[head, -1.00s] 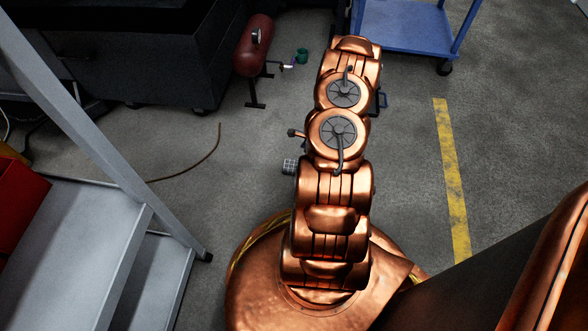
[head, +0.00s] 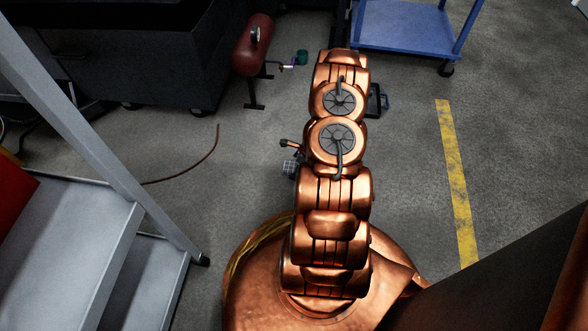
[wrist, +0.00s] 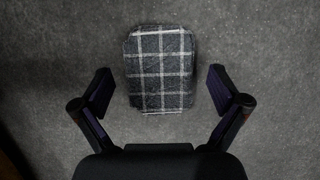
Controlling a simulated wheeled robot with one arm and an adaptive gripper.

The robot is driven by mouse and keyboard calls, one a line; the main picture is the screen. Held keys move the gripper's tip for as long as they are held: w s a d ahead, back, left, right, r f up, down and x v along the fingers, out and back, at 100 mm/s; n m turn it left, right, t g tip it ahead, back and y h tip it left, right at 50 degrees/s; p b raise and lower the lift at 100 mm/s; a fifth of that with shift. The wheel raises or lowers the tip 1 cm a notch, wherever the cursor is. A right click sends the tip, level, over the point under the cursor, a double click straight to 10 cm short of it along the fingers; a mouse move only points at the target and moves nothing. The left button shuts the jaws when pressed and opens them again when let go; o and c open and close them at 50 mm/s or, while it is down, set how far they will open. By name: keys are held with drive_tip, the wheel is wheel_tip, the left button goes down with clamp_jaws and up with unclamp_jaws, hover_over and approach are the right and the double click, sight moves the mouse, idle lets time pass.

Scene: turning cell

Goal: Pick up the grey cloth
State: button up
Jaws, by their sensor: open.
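The grey cloth (wrist: 160,68) is a folded dark grey pad with white check lines, lying flat on the floor. In the wrist view it sits at upper centre, between and mostly ahead of the fingers. A small checked corner of it (head: 290,168) shows in the head view at the left side of my arm; the rest is hidden by the arm. My gripper (wrist: 160,84) is open and empty, with one finger on each side of the cloth and a gap on both sides. Its height above the cloth is hard to tell.
A grey metal step unit (head: 75,225) stands at the left. A red tank (head: 252,45) and dark cabinet (head: 150,50) are at the back, with a blue cart (head: 405,25) at back right. A thin brown cable (head: 190,170) lies on the floor. Floor around the cloth is clear.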

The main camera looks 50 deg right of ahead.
sight(291, 166)
drive_tip(key=shift+f, duration=0.25)
idle(0.4)
drive_tip(key=c, duration=1.3)
drive_tip(key=shift+r, duration=0.1)
drive_tip(key=shift+c, duration=0.2)
drive_tip(key=shift+r, duration=0.15)
wheel_tip(291, 166, up, 4)
drive_tip(key=p, duration=0.2)
drive_tip(key=shift+r+p, duration=0.1)
drive_tip(key=shift+p, duration=0.25)
drive_tip(key=s+a+p, duration=0.1)
drive_tip(key=s, duration=0.4)
drive_tip(key=s+a+p, duration=0.1)
drive_tip(key=s+a, duration=0.1)
drive_tip(key=s, duration=0.3)
drive_tip(key=s+a+p, duration=0.2)
drive_tip(key=s, duration=0.3)
drive_tip(key=shift+a+r, duration=0.2)
drive_tip(key=shift+r, duration=0.2)
